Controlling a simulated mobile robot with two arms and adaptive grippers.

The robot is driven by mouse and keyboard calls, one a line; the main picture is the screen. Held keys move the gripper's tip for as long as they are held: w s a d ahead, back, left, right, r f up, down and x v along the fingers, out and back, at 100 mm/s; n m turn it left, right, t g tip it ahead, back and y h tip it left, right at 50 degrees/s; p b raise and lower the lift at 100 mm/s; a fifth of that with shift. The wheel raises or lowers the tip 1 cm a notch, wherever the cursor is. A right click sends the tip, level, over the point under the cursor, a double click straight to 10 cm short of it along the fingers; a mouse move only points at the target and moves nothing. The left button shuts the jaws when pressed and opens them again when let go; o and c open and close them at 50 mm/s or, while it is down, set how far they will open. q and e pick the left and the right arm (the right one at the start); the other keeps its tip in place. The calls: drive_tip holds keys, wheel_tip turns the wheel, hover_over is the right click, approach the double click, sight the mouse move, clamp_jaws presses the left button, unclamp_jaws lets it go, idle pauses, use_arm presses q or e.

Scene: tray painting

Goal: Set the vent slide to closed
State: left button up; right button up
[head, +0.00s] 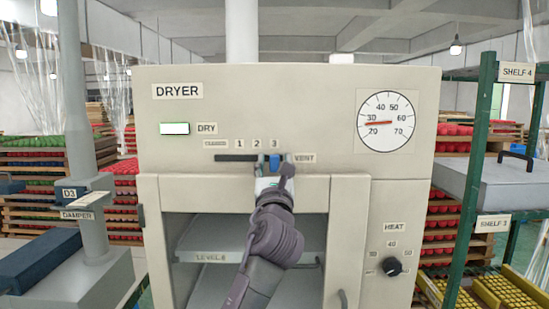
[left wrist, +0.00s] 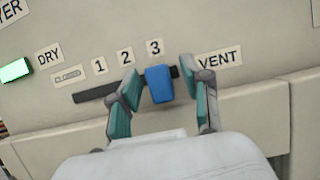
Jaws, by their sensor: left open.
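The vent slide's blue knob (left wrist: 159,84) sits at the right part of a dark slot (left wrist: 95,94), below the label 3 and near the VENT label (left wrist: 219,58). The CLOSED label (head: 216,144) is above the slot's left end. In the head view the blue knob (head: 275,163) is partly hidden by my left gripper (head: 275,173). My left gripper, also in the left wrist view (left wrist: 162,91), is open, with one finger on each side of the knob. Small gaps show between the fingers and the knob. My right gripper is not in view.
The dryer panel carries a lit DRY lamp (head: 174,128), a dial gauge (head: 386,121) and a HEAT knob (head: 392,266). Below is the dryer's open front with shelves (head: 210,256). A damper post (head: 91,215) stands left and a green rack (head: 480,170) right.

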use_arm(q)
drive_tip(key=shift+w+r, duration=0.15)
drive_tip(key=shift+w, duration=0.25)
drive_tip(key=shift+c, duration=0.2)
clamp_jaws()
